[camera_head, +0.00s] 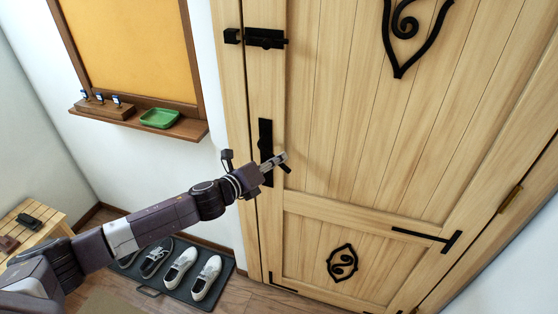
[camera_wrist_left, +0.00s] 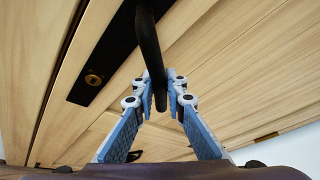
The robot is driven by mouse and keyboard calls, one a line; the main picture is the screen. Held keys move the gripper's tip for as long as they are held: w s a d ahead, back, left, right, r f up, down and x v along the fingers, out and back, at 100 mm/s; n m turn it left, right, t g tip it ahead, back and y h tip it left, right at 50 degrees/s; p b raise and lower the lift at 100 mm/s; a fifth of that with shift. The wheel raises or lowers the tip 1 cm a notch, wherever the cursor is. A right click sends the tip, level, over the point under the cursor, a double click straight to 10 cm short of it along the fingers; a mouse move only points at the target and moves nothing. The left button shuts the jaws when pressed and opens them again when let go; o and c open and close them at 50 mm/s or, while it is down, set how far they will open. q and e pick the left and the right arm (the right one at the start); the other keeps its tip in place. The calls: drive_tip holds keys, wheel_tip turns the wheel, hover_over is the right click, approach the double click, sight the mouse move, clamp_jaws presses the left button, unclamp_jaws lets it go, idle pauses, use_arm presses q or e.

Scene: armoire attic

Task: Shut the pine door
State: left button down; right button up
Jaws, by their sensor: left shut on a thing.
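The pine door (camera_head: 345,150) fills the right of the head view, with black scroll ornaments and strap hinges. It looks flush or nearly flush with its frame (camera_head: 235,110); I cannot tell whether it is latched. A black handle plate (camera_head: 265,140) is near its left edge, and the lever handle (camera_wrist_left: 150,45) sticks out from it. My left gripper (camera_head: 282,160) is at the lever. In the left wrist view my left gripper (camera_wrist_left: 160,92) has its two blue fingers on either side of the lever, shut on it. My right gripper is out of view.
A black bolt (camera_head: 265,39) is on the door above the handle, with its keeper (camera_head: 232,36) on the frame. A tray of shoes (camera_head: 190,270) lies on the floor left of the door. A wooden bench (camera_head: 25,240) and a shelf (camera_head: 150,125) with a green dish are left.

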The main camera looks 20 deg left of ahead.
use_arm(q)
drive_tip(key=shift+w, duration=0.25)
drive_tip(key=c, duration=2)
unclamp_jaws()
drive_tip(key=shift+s+r, duration=0.15)
drive_tip(key=shift+o, duration=0.3)
drive_tip(key=v, duration=1.2)
